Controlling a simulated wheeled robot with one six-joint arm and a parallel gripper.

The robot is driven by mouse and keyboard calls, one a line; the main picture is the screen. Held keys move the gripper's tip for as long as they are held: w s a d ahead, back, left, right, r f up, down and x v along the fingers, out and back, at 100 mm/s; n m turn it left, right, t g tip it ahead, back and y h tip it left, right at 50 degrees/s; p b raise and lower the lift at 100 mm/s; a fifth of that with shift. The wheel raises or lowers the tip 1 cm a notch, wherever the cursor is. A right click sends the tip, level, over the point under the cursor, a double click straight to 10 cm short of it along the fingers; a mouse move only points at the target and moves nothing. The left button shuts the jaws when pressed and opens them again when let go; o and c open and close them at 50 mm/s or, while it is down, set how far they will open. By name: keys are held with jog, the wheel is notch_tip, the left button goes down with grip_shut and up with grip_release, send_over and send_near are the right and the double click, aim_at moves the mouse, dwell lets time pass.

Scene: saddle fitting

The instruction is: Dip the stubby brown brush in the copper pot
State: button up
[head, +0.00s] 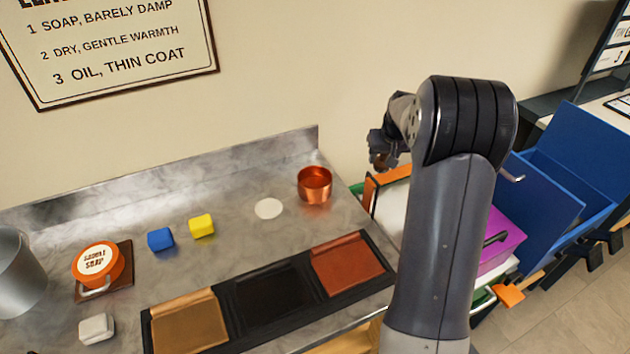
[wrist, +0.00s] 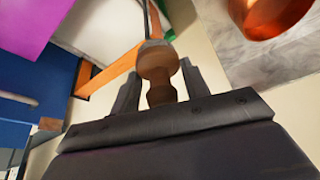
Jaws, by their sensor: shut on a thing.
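The copper pot (head: 314,187) stands upright on the grey counter near its back right end, and its opening faces up. Part of it shows at the top right of the wrist view (wrist: 268,18). My gripper (head: 382,148) is above and to the right of the pot in the head view, apart from it. In the wrist view, my gripper (wrist: 160,82) is shut on the brown brush (wrist: 157,62), holding its rounded wooden body between the fingers. Only a small brown part of the brush (head: 380,163) shows in the head view. Its bristles cannot be made out clearly.
A white disc (head: 268,208) lies left of the pot. Yellow (head: 202,225) and blue (head: 161,239) blocks, an orange soap tin (head: 97,262) and a metal bucket (head: 18,275) are farther left. A black tray (head: 268,300) lies in front. A blue bin (head: 570,185) stands right.

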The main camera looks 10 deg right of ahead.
aim_at(318, 173)
jog(key=w+a+r+t+y+b, duration=0.1)
jog(key=w+a+b, duration=0.15)
jog(key=a, duration=0.65)
jog(key=w+a+r+t+y+b, duration=0.15)
jog(key=a+b, duration=0.25)
jog(key=a, duration=0.4)
jog(key=shift+m, duration=0.3)
jog(key=shift+w+f+b, duration=0.15)
jog(key=shift+f+b, duration=3.25)
jog(key=shift+f, duration=1.25)
jog(key=shift+r, duration=0.1)
notch_tip(318, 173, up, 7)
jog(key=p, duration=0.5)
jog(key=shift+r, duration=0.1)
